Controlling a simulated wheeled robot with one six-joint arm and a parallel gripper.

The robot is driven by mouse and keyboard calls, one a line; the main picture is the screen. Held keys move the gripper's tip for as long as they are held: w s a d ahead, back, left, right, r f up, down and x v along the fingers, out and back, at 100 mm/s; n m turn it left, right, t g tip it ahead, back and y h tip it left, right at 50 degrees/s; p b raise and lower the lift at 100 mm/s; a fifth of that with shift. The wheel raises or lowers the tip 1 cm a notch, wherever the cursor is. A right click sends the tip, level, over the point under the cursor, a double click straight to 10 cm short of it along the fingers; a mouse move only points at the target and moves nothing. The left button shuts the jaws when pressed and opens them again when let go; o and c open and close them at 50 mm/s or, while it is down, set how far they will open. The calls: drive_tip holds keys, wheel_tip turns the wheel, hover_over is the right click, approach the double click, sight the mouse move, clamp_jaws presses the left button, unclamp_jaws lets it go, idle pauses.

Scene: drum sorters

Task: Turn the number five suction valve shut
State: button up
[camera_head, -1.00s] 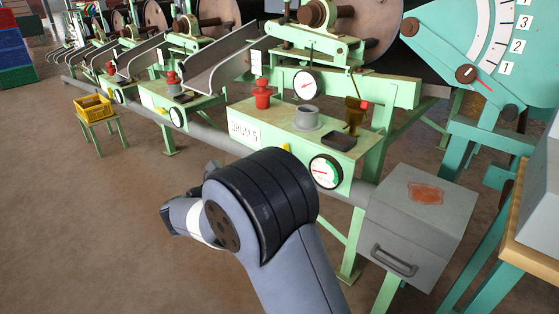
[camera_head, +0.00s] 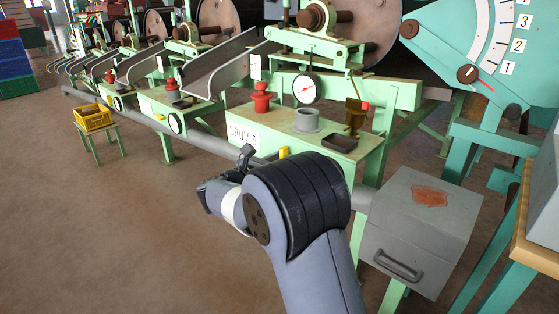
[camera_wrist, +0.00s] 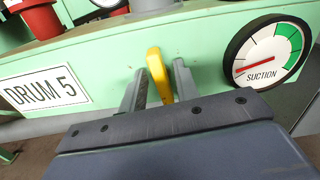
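The yellow valve handle (camera_wrist: 158,75) stands near upright on the green front panel of the Drum 5 station, between the DRUM 5 label (camera_wrist: 45,88) and the suction gauge (camera_wrist: 262,56). It also shows just beyond my arm in the head view (camera_head: 284,152). My gripper (camera_wrist: 159,88) is open, with one grey finger on each side of the handle. Narrow gaps show between the fingers and the handle; whether the fingertips reach fully around it I cannot tell. The gauge's red needle points to the lower left, outside the green band. In the head view my arm hides this gauge.
A red knob (camera_head: 262,97), a grey cup (camera_head: 307,120) and a dark tray (camera_head: 340,141) sit on top of the station. A grey box (camera_head: 418,225) stands right of my arm. A grey pipe (camera_head: 215,143) runs along the front.

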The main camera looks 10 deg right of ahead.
clamp_jaws()
drive_tip(key=shift+r+n+p, duration=0.2)
drive_tip(key=shift+n+p, duration=0.1)
drive_tip(key=shift+p, duration=0.65)
drive_tip(key=shift+r+p, duration=0.1)
drive_tip(key=shift+p, duration=0.45)
drive_tip(key=n+p, duration=0.2)
drive_tip(key=p, duration=0.2)
drive_tip(key=shift+r, duration=0.1)
drive_tip(key=n+p, duration=0.4)
drive_tip(key=p, duration=0.5)
drive_tip(key=shift+w+a, duration=0.1)
drive_tip(key=shift+a, duration=0.05)
drive_tip(key=shift+w+f+n+p, duration=0.1)
drive_tip(key=shift+f+n+p, duration=0.15)
drive_tip(key=shift+n+p, duration=1.35)
drive_tip(key=shift+s+f+n+p, duration=0.1)
drive_tip(key=shift+f+n+p, duration=0.1)
drive_tip(key=shift+n+p, duration=1.4)
drive_tip(key=shift+w+f+n+p, duration=0.1)
drive_tip(key=shift+f+n+p, duration=0.15)
drive_tip(key=shift+n+p, duration=1.35)
drive_tip(key=shift+p, duration=0.3)
